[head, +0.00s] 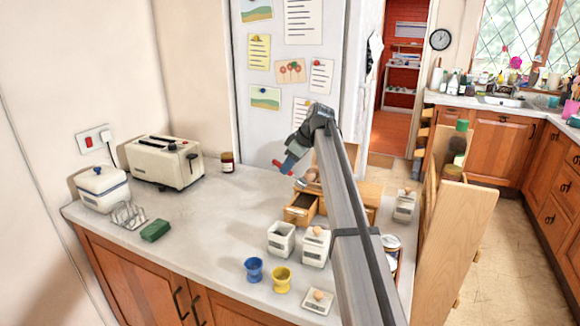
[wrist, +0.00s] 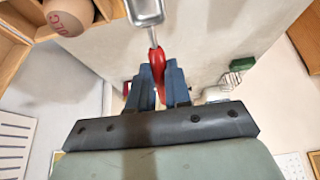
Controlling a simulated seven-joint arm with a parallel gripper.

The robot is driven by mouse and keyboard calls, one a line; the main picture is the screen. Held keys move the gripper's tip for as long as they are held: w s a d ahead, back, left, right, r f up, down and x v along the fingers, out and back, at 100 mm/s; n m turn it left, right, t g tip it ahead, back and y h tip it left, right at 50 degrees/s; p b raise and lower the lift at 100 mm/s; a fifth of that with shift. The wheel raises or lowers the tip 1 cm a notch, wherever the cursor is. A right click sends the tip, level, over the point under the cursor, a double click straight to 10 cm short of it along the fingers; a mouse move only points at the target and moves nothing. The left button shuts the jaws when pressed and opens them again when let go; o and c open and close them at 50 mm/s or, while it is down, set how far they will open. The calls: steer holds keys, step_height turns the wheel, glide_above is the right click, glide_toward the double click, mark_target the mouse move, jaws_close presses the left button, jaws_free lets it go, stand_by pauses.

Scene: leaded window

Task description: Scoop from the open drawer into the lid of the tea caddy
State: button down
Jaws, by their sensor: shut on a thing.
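My gripper (head: 289,165) is above the counter, up and left of the open drawer (head: 300,208) of a small wooden chest. In the wrist view my gripper (wrist: 159,82) is shut on the red handle of a metal scoop (wrist: 146,12). The scoop's bowl is cut off at the top edge; I cannot tell if it holds anything. The drawer's inside looks dark. An open white caddy (head: 281,240) with dark contents stands in front of the chest. A white lid with a round knob (head: 318,301) lies at the counter's front edge.
A lidded white canister (head: 316,246) stands beside the open caddy, and another (head: 404,205) stands right of the chest. Blue (head: 254,269) and yellow (head: 281,279) egg cups stand in front. An egg (wrist: 68,15) shows in the wrist view. The left counter holds a toaster (head: 167,162).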

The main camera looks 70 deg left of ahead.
mark_target(293, 172)
steer(key=shift+w+d+f+g+y, duration=0.45)
steer(key=shift+d+f+g+y, duration=0.05)
steer(key=shift+f+g+y, duration=0.25)
steer(key=shift+w+d+f+g+y, duration=0.45)
steer(key=shift+f+g+y, duration=0.3)
steer(key=shift+f, duration=2.4)
steer(key=shift+w+d, duration=0.1)
steer(key=shift+w, duration=0.05)
steer(key=shift+w+d, duration=0.45)
steer(key=shift+s+a+r+t+h, duration=0.2)
steer(key=shift+r+t+h, duration=0.05)
steer(key=shift+r, duration=0.4)
steer(key=shift+s+a+r+t+h, duration=0.15)
steer(key=shift+a+r+t+h, duration=0.1)
steer(key=shift+r, duration=0.4)
steer(key=shift+s+a+r+t+h, duration=0.35)
steer(key=shift+r+t+h, duration=0.15)
steer(key=shift+r, duration=0.1)
steer(key=shift+s+a+r+t+h, duration=0.35)
steer(key=shift+r+t+h, duration=0.15)
steer(key=shift+r, duration=0.05)
steer(key=shift+s+a+r+t+h, duration=0.35)
steer(key=shift+r+t+h, duration=0.05)
steer(key=shift+t+h, duration=0.25)
steer(key=shift+s+a+r+t+h, duration=0.3)
steer(key=shift+s+r+t+h, duration=0.05)
steer(key=shift+t+h, duration=0.3)
steer(key=shift+r, duration=0.1)
